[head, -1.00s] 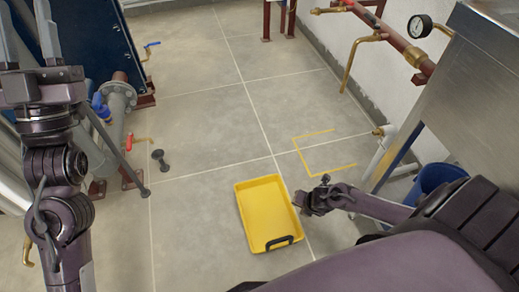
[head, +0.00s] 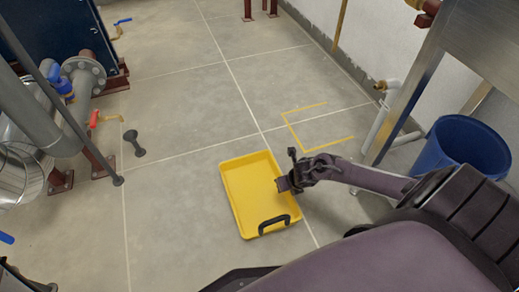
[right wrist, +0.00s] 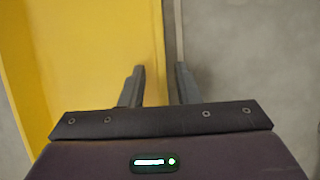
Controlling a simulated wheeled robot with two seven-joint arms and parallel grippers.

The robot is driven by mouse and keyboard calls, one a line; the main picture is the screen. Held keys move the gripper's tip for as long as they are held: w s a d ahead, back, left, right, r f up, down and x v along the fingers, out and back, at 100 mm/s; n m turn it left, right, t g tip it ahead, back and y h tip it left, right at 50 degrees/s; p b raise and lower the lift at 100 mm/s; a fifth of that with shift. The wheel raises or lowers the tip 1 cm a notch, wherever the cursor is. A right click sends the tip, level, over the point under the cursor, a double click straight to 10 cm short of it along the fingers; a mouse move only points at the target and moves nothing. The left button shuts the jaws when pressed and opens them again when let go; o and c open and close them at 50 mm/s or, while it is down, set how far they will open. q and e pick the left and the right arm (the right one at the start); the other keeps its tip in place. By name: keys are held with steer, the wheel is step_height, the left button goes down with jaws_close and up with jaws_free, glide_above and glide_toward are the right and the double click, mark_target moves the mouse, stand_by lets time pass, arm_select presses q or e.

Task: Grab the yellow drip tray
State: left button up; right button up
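The yellow drip tray (head: 250,190) lies flat on the tiled floor in the middle of the head view. It has a black handle (head: 273,223) at its near end. My right gripper (head: 284,184) is at the tray's right long edge. In the right wrist view, the right gripper (right wrist: 160,72) is open. One finger is over the yellow tray (right wrist: 85,60) and the other is over the grey floor, with the tray's edge line between them. I cannot tell whether the fingers touch the rim. My left gripper is not in view.
A yellow marked outline (head: 318,128) is on the floor behind the tray. A blue bucket (head: 462,150) stands at the right under a steel frame. A dark dumbbell-shaped part (head: 134,143) and pipework (head: 85,75) are at the left. The floor around the tray is mostly clear.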

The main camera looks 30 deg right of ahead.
steer(key=b+x, duration=0.1)
steer(key=x, duration=0.1)
steer(key=shift+w+f, duration=0.1)
steer(key=shift+f, duration=0.15)
jaws_close()
